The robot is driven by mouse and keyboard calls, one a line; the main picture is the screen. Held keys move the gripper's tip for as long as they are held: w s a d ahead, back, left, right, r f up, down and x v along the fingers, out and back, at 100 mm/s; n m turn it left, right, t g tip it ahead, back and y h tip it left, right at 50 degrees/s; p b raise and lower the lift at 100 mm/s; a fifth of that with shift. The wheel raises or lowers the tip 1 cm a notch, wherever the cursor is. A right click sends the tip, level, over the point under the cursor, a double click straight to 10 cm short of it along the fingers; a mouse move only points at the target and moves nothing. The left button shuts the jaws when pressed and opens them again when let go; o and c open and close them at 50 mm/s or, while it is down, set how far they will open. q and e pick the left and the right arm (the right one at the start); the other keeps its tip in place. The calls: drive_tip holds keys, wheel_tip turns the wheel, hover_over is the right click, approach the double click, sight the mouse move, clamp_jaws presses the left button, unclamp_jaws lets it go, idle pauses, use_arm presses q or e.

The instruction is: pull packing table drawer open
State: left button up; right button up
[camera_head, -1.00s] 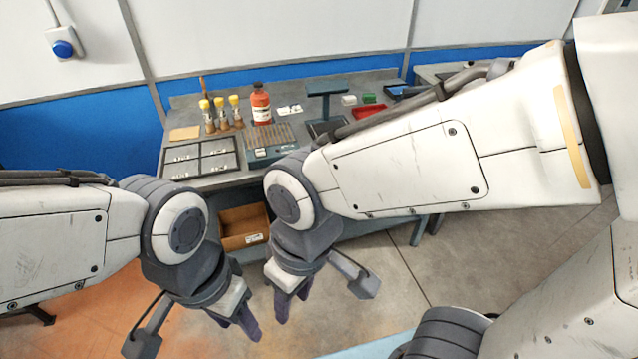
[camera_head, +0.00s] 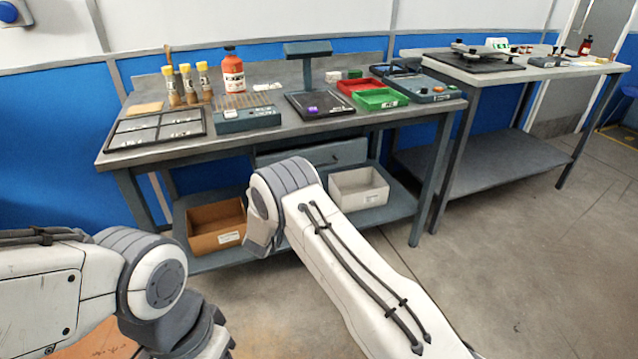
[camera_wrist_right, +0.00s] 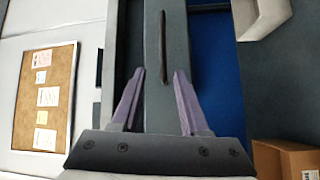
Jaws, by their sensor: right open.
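The packing table (camera_head: 230,146) stands ahead, with its grey drawer (camera_head: 340,153) under the tabletop. The drawer looks shut, and my right forearm covers part of its front in the head view. In the right wrist view the drawer front (camera_wrist_right: 175,30) runs upright as a grey strip with a thin dark handle (camera_wrist_right: 163,48). My right gripper (camera_wrist_right: 159,72) is open and empty, its two purple fingers pointing at the drawer front on either side of the handle's line. The handle lies beyond the fingertips; contact is not visible. My left gripper is below the head view.
A brown box (camera_head: 214,228) and a white box (camera_head: 358,189) sit on the table's lower shelf. Trays, bottles and a scale (camera_head: 320,104) stand on top. A second bench (camera_head: 500,70) is at the right.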

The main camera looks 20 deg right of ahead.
sight(320, 165)
drive_tip(key=shift+h, duration=0.6)
drive_tip(key=x, duration=0.3)
drive_tip(key=d+f+b+x, duration=0.1)
drive_tip(key=x, duration=0.3)
drive_tip(key=s+b+x, duration=0.1)
drive_tip(key=x, duration=0.2)
drive_tip(key=shift+w+d+f, duration=0.1)
drive_tip(key=shift+w+d, duration=0.05)
drive_tip(key=shift+d, duration=0.35)
clamp_jaws()
